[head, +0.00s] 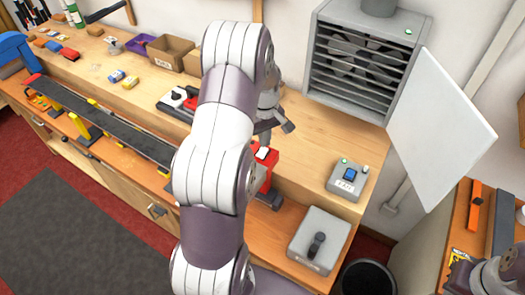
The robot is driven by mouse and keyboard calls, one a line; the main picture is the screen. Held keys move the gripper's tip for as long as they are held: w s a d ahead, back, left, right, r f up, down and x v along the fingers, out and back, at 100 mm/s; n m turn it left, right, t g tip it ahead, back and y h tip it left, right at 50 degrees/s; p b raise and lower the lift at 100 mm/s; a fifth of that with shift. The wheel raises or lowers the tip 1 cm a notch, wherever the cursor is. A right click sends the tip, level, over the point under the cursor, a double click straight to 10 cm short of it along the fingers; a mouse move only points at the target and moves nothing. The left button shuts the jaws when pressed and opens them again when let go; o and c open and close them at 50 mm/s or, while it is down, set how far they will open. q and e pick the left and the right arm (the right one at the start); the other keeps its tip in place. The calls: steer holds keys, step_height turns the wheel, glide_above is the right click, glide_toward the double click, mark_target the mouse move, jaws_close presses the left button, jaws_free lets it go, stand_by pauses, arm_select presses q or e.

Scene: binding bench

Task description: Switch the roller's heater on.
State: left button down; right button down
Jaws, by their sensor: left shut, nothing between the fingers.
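A red machine body (267,166), possibly the roller, stands at the middle of the bench, largely hidden behind my left arm. A small white switch-like piece (262,153) is on its top; its position cannot be told. My left gripper (287,127) is shut and empty, above the bench just behind and right of the red body, apart from the white piece as far as I can see. My left arm hides part of the gripper. Only a piece of my right arm shows, at the bottom right corner.
A grey box with a blue switch (349,174) and green lamp, and a grey box with a black lever (317,241), stand on the right. A vented fan unit (362,62) and white panel (440,125) are behind. A long dark belt (105,120) lies left.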

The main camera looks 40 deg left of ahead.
arm_select(q)
steer(key=shift+f+b, duration=0.7)
steer(key=shift+f, duration=0.4)
stand_by(0.6)
steer(key=shift+r, duration=0.1)
step_height(320, 180, up, 7)
steer(key=p, duration=0.6)
